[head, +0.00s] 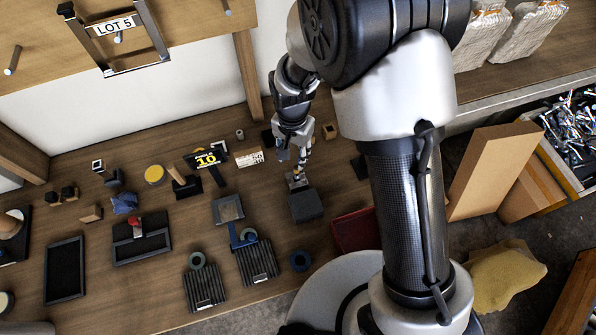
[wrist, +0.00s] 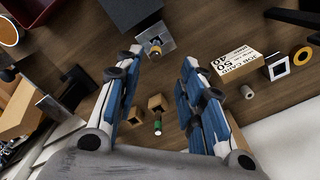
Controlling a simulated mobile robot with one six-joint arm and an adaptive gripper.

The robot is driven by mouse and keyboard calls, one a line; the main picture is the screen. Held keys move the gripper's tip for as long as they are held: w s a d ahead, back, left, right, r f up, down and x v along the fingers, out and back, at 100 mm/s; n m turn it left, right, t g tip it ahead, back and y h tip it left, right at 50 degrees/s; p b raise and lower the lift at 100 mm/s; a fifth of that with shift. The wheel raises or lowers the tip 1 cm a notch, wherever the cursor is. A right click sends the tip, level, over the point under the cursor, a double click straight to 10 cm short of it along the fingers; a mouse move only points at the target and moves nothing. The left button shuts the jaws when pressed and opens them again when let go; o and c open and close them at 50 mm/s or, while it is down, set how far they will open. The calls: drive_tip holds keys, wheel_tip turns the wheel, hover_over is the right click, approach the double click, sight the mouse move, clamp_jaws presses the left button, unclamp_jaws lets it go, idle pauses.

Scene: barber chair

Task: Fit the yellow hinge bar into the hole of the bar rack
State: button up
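My gripper (head: 294,160) points down over the bench in the head view. In the wrist view my gripper (wrist: 161,57) is open, its two blue-padded fingers apart with nothing between the pads. A small upright piece with a yellowish band (wrist: 155,48) stands on a square metal plate (wrist: 168,34) just beyond the fingertips; it may be the yellow hinge bar. The plate also shows in the head view (head: 297,181). Two small wooden blocks, one with a dark hole (wrist: 137,115), lie lower between the fingers, with a green-ended bar (wrist: 158,127) at one. I cannot tell which piece is the bar rack.
A dark grey block (head: 306,205) stands close beside the plate. A job card box (wrist: 228,65), a white square frame (wrist: 278,66) and a wooden ring (wrist: 303,56) lie to the right in the wrist view. Ribbed dark trays (head: 257,263) and a red box (head: 353,231) are nearer me.

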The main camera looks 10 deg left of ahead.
sight(297, 174)
wheel_tip(297, 174, down, 7)
drive_tip(key=shift+r+b, duration=0.1)
drive_tip(key=shift+b, duration=0.45)
drive_tip(key=shift+w+d+f+b, duration=0.1)
drive_tip(key=shift+f+b, duration=0.1)
drive_tip(key=shift+f, duration=0.7)
drive_tip(key=shift+s+d+f+b, duration=0.15)
drive_tip(key=shift+f+b, duration=0.1)
drive_tip(key=shift+f, duration=0.7)
drive_tip(key=shift+w+d+f+b, duration=0.1)
drive_tip(key=shift+w+f+b, duration=0.1)
drive_tip(key=shift+f, duration=0.7)
drive_tip(key=shift+r, duration=0.1)
drive_tip(key=shift+c, duration=0.2)
clamp_jaws()
